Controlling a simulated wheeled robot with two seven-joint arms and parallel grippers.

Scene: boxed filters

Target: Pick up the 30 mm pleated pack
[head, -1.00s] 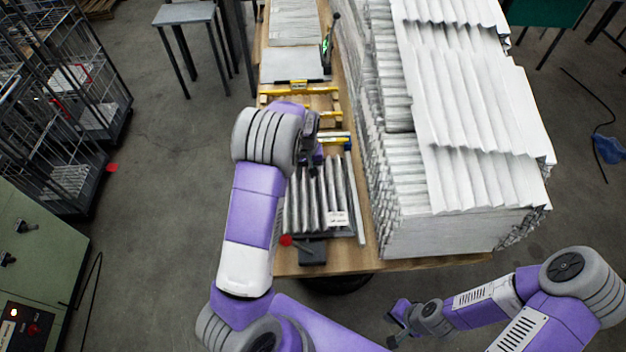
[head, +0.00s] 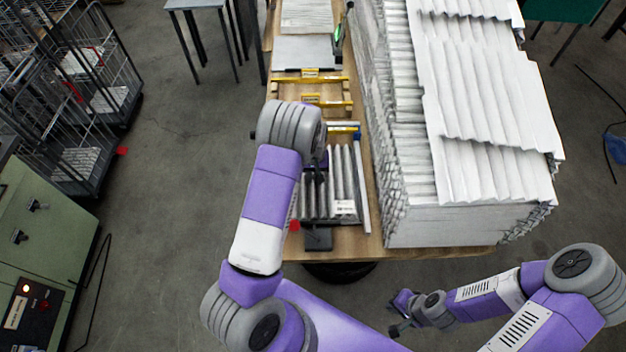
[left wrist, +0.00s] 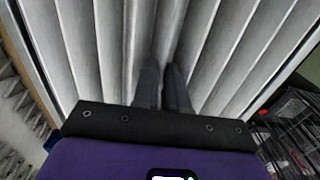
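A grey pleated pack (head: 349,182) with a white label lies near the front edge of the wooden table; I cannot read its thickness. My left gripper (head: 316,178) is over the left part of this pack in the head view, and my arm hides some of it. In the left wrist view, pleats (left wrist: 225,50) fill most of the picture. The two dark fingers of my left gripper (left wrist: 163,70) are close together over them, with nothing clearly held between. My right gripper (head: 398,316) is in front of the table, away from it; its fingers are too small to judge.
Tall stacks of white pleated packs (head: 485,110) stand along the table's right side. Behind the grey pack are yellow-marked wooden frames (head: 312,98) and a grey panel (head: 305,50). A black block (head: 318,238) sits at the front edge. Wire cages (head: 95,100) stand left.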

